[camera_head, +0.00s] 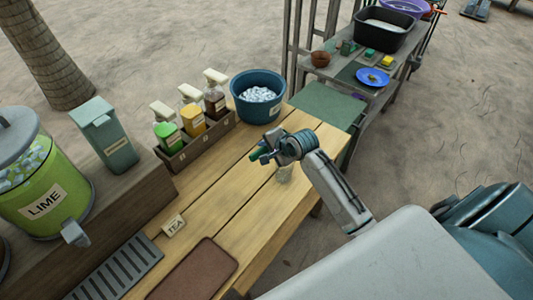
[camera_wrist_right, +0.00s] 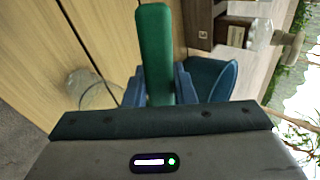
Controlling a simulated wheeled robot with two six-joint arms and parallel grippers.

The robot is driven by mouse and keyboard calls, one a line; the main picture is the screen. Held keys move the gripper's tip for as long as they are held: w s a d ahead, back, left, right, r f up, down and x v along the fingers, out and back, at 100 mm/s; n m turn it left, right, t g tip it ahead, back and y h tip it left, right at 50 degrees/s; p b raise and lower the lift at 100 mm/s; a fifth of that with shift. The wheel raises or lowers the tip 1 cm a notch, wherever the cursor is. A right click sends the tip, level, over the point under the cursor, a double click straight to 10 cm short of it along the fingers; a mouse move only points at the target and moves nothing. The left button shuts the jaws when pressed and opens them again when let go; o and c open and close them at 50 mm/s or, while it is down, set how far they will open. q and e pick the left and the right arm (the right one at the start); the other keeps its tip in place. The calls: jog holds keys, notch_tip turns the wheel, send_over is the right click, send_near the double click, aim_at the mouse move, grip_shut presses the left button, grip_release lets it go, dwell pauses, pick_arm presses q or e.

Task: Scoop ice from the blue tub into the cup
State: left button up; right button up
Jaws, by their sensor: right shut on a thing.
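The blue tub (camera_head: 240,104) stands at the far end of the wooden table with white ice (camera_head: 258,94) in it. My right gripper (camera_head: 266,153) is shut on a green handle (camera_head: 256,154), likely the scoop's, above the table, nearer than the tub. The green handle (camera_wrist_right: 155,50) stands up between the jaws (camera_wrist_right: 158,88) in the right wrist view. The scoop's bowl cannot be made out. A clear cup (camera_head: 284,174) stands just below and right of the gripper; it also shows in the right wrist view (camera_wrist_right: 92,90). My left gripper is out of view.
A wooden caddy (camera_head: 198,143) with several bottles stands left of the tub. A lime dispenser (camera_head: 45,190), a grey-green bin (camera_head: 107,135), a tea label (camera_head: 174,225), a brown board (camera_head: 195,270) and a slatted grey tray (camera_head: 118,268) lie nearer. A side table (camera_head: 325,104) stands beyond.

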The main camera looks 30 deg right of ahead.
jog(key=t+b, duration=0.2)
jog(key=s+t+y+b, duration=0.1)
jog(key=shift+d+f+t+b, duration=0.1)
jog(key=shift+f+t+b, duration=0.2)
jog(key=shift+b, duration=0.05)
jog(key=t+b, duration=0.1)
jog(key=b, duration=0.1)
jog(key=t+b, duration=0.1)
jog(key=b, duration=0.1)
jog(key=shift+s+d+r+t+y, duration=0.1)
jog(key=shift+s+t+y, duration=0.2)
jog(key=shift+s+t, duration=0.1)
grip_shut()
jog(key=shift+r+t+b, duration=0.2)
jog(key=shift+t+b, duration=0.2)
jog(key=shift+b, duration=0.3)
